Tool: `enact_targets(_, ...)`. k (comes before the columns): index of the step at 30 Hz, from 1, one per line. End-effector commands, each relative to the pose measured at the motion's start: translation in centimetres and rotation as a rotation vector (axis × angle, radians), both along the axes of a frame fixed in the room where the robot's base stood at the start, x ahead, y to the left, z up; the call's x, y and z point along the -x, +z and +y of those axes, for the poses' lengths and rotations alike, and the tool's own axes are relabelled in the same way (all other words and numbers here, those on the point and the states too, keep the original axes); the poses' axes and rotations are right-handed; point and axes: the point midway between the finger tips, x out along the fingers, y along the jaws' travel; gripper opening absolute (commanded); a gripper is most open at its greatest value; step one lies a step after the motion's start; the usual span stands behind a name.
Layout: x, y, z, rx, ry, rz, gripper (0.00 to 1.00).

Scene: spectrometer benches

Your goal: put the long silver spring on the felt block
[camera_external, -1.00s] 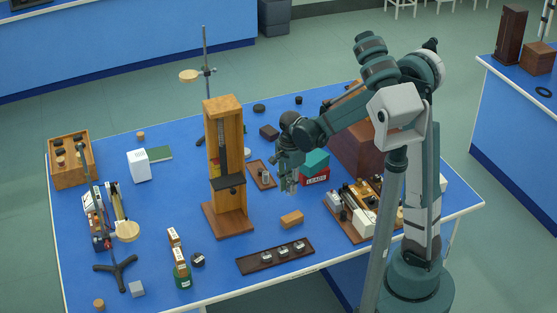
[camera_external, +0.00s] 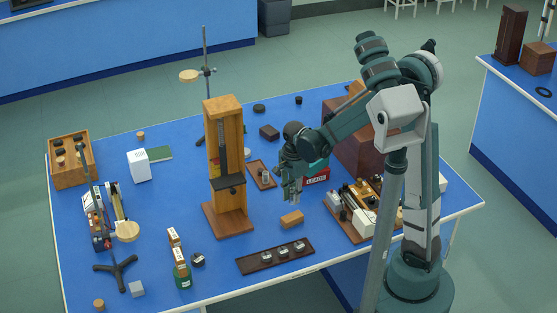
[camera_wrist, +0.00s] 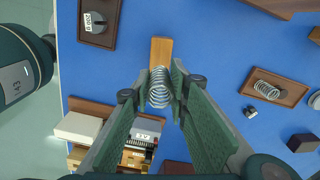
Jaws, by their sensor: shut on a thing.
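My gripper (camera_wrist: 160,82) is shut on a silver coil spring (camera_wrist: 160,88), which sits between its fingertips in the wrist view. In the outside view my gripper (camera_external: 292,198) hangs above the table, just behind a tan-orange block (camera_external: 291,219); the spring is too small to make out there. The block also shows in the wrist view (camera_wrist: 161,50), just beyond the spring, its near end hidden. It looks like the felt block, but I cannot make out its surface. The spring appears above the block's near end, not clearly touching it.
A second silver spring (camera_wrist: 267,90) lies in a small brown tray (camera_wrist: 274,86). A dark tray (camera_external: 262,262) with several weights lies in front of the block. A tall wooden stand (camera_external: 228,165) is to the left, an apparatus board (camera_external: 360,212) to the right. Blue table is clear around the block.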

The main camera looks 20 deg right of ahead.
Motion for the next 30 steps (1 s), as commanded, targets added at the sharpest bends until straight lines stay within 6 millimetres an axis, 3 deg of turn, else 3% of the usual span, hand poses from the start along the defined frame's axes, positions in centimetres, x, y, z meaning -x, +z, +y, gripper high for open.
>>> enact_targets(6,-0.1,-2.5,0.0,0.0,0.0,0.0,0.1)
enact_targets(22,0.0,-3.3,0.0,0.0,0.0,0.0,0.1)
enact_targets(30,0.0,-5.7,0.0,0.0,0.0,0.0,0.1)
